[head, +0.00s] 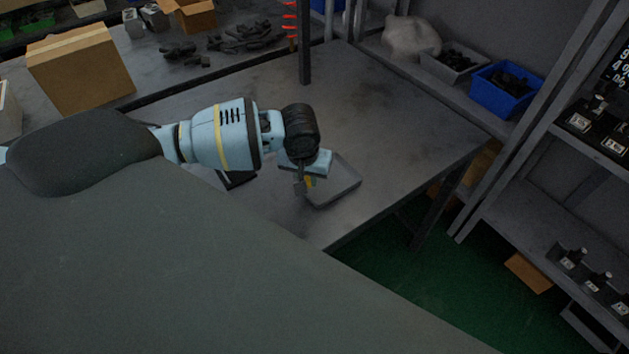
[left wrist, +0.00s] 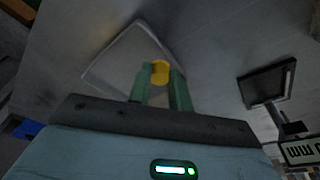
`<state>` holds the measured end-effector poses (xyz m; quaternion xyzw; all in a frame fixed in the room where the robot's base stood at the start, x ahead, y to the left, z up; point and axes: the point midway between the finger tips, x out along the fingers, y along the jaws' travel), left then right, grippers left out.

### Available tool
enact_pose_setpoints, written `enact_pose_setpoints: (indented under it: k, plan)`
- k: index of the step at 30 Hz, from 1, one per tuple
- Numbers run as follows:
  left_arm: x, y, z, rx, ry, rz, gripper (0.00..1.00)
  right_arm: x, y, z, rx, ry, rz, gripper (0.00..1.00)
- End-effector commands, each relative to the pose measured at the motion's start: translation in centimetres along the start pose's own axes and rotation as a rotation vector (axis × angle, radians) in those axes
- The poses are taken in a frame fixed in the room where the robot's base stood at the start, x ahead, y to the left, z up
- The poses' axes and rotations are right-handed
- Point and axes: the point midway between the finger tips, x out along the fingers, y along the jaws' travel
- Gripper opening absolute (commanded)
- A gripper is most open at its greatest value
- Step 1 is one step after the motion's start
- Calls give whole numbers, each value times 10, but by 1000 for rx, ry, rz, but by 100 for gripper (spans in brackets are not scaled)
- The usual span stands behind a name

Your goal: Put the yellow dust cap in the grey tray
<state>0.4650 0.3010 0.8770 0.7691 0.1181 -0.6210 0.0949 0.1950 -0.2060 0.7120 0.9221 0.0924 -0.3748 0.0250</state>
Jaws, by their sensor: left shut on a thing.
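The yellow dust cap (left wrist: 160,72) is between the two fingertips of my left gripper (left wrist: 158,88), which is shut on it. The grey tray (head: 347,192) lies on the metal table, right beside and partly behind the gripper. In the left wrist view the tray (left wrist: 105,58) lies beyond the fingers, and the cap overlaps its edge area. I cannot tell the cap's height over the tray. My right gripper is not in view.
The metal table (head: 400,130) is clear to the right of and behind the tray. A dark flat object (head: 237,180) lies under my left arm; a dark panel-like object (left wrist: 267,82) shows in the wrist view. A blue bin (head: 503,90) stands at the back right.

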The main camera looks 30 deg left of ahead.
Motion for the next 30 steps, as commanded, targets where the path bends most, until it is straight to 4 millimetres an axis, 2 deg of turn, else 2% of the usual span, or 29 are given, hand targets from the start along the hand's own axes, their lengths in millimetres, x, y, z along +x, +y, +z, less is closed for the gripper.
enact_pose_setpoints:
  k: [12, 19, 30]
  plan:
    - [5, 10, -15, 0, 1, 1, 0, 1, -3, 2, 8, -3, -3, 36]
    - [37, 9, -8, 1, 0, -1, 0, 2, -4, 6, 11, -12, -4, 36]
    - [40, 9, -7, 0, 2, 0, 0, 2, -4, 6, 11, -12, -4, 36]
